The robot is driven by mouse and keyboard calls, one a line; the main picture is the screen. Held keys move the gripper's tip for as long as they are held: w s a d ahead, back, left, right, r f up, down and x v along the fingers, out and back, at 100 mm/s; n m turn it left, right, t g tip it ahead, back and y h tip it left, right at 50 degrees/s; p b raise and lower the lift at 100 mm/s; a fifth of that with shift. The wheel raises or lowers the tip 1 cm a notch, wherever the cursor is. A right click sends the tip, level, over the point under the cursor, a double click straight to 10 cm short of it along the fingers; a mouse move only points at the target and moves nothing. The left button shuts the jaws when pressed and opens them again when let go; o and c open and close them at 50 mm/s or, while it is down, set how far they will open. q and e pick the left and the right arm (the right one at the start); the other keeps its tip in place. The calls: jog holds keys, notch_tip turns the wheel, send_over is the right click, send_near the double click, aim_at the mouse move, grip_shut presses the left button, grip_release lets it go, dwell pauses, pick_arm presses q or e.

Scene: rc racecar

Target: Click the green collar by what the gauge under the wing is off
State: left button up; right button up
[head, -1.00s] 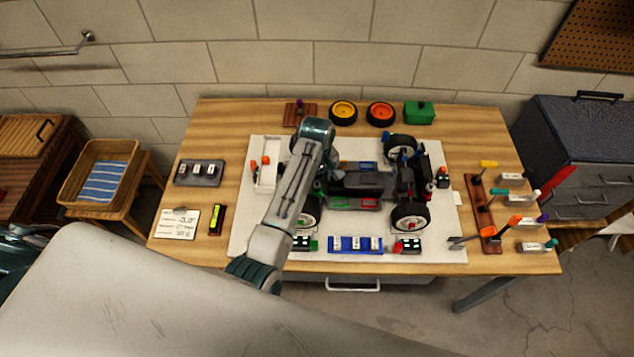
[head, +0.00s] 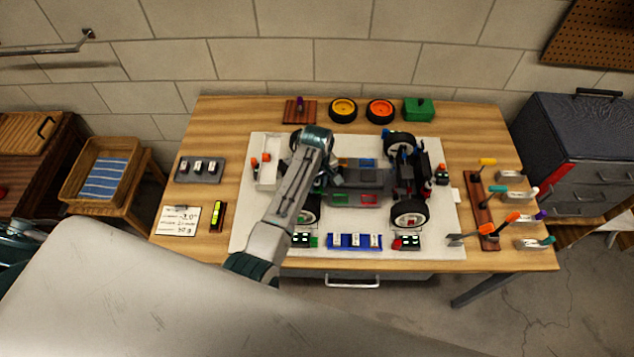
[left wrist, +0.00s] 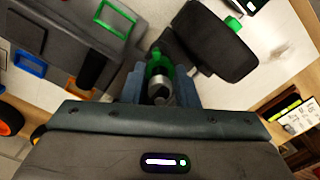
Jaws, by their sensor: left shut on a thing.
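The RC car (head: 360,180) stands on a white mat in the middle of the table, with black wheels and a dark body. My left arm reaches over its left end in the head view and hides that part. In the left wrist view, the green collar (left wrist: 156,58) sits on a shock with a grey metal end, between the fingers of my left gripper (left wrist: 160,82). The gripper is shut on the collar, beside a black tyre (left wrist: 212,38). The wing is a dark part at the car's right end (head: 425,170); I cannot read a gauge under it. My right gripper is out of view.
Small dark display boxes (head: 407,242) and a blue tray (head: 354,241) lie along the mat's front. A white card (head: 178,221) lies at left. Coloured-handled tools stand in a brown rack (head: 484,212) at right. Yellow (head: 343,110) and orange (head: 380,111) wheels lie behind.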

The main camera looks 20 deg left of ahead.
pick_arm(q)
jog(key=m, duration=0.4)
jog(key=shift+m, duration=0.3)
jog(key=o, duration=1)
notch_tip(320, 180, up, 10)
jog(key=b, duration=0.3)
jog(key=shift+f, duration=0.1)
jog(key=shift+r, duration=0.5)
